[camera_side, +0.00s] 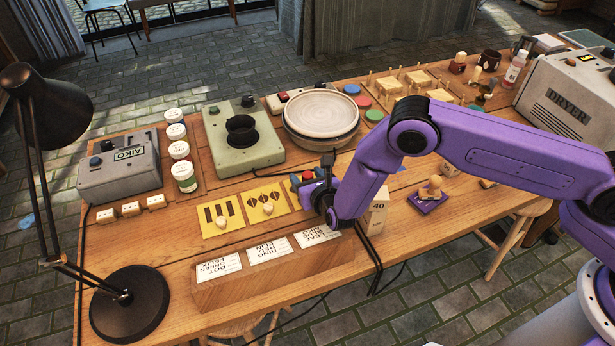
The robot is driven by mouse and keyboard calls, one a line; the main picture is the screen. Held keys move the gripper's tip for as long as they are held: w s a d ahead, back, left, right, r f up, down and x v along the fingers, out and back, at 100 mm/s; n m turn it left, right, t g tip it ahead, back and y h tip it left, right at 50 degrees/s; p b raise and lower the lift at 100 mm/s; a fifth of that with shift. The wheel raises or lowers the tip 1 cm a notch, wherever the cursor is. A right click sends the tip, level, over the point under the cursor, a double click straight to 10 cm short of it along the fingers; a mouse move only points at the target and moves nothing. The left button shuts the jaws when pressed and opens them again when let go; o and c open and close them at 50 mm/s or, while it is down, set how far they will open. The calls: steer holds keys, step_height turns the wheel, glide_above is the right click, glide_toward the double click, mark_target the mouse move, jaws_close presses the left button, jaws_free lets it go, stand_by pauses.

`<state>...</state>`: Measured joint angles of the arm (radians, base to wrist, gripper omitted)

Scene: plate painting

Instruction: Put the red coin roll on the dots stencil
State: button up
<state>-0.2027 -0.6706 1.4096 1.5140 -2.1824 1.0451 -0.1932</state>
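My gripper (322,198) is low over the table at the front middle, by the right end of the row of yellow stencils. Its fingers are hidden behind the purple wrist, so I cannot tell whether they are open or hold anything. A small red round piece (308,176) shows just behind the gripper, close to small blue and green pieces; I cannot tell for sure whether it is the red coin roll. A yellow stencil with bars (207,222) and one with leaf shapes (254,212) lie left of the gripper. A third yellow stencil is mostly covered; its pattern is hidden.
A wooden card holder (245,290) stands in front of the stencils. Behind are a pale green machine (222,150) and a round plate (321,110) on a turntable. A black lamp (132,305) is at the left.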

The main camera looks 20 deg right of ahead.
steer(key=shift+s+r, duration=0.1)
steer(key=shift+r, duration=0.1)
steer(key=v, duration=1.2)
steer(key=s+d+r+m+g+h, duration=0.3)
steer(key=d+r+m, duration=0.3)
steer(key=d+r, duration=0.2)
steer(key=s+d+r+m+g+h, duration=0.2)
steer(key=d+r+m+h, duration=0.1)
steer(key=d+r+m, duration=0.5)
steer(key=s+d+r+m+g+y, duration=0.2)
steer(key=s+d+m+g+y, duration=0.1)
steer(key=s, duration=0.8)
steer(key=s+d+r+m+g+y, duration=0.3)
steer(key=s+d+m+g, duration=0.2)
steer(key=s, duration=0.7)
steer(key=shift+d+r+m, duration=0.25)
steer(key=shift+d+m, duration=0.45)
steer(key=shift+d, duration=0.4)
